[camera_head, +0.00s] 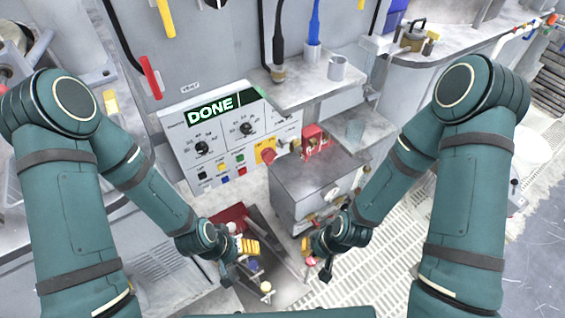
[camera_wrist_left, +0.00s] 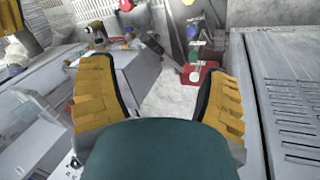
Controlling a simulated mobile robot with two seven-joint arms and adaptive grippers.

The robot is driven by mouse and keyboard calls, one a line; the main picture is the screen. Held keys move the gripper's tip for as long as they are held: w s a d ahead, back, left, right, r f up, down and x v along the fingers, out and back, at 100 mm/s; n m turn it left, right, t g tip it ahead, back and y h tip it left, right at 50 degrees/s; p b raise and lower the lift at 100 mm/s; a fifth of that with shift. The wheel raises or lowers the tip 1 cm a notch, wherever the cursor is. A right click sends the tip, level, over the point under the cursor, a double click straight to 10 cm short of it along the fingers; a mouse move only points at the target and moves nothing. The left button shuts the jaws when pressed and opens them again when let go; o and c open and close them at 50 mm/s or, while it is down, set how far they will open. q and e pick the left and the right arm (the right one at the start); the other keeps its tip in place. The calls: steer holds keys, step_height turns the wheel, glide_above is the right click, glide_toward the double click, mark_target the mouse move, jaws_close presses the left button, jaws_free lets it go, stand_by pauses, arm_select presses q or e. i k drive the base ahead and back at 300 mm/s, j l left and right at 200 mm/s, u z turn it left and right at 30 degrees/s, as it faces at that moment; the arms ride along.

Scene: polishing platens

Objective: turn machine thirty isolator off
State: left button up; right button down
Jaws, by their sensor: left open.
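A red rotary switch (camera_head: 268,155) on a yellow plate sits at the lower right of the white control panel (camera_head: 185,147), whose green display reads DONE. It looks like an isolator, but I cannot read a machine number on it, nor its handle position clearly. My left gripper (camera_head: 248,247) is below the panel, apart from the switch. In the left wrist view its yellow fingers (camera_wrist_left: 158,105) are spread with nothing between them. My right gripper (camera_head: 306,246) is below and right of the switch, also apart from it; its finger opening is too small to judge.
A red box (camera_head: 316,140) stands just right of the switch, on a grey cabinet (camera_head: 305,185). A shelf with a grey mug (camera_head: 337,68) juts out above. A dark tray (camera_head: 275,270) with small items lies below the grippers. Pale grating covers the floor at right.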

mark_target(270, 154)
steer(key=l+u, duration=0.3)
steer(key=l, duration=0.55)
steer(key=l+u, duration=0.35)
steer(key=l, duration=0.55)
steer(key=i+l+u, duration=0.2)
steer(key=l, duration=0.35)
steer(key=i+l+u, duration=0.15)
steer(key=l, duration=0.15)
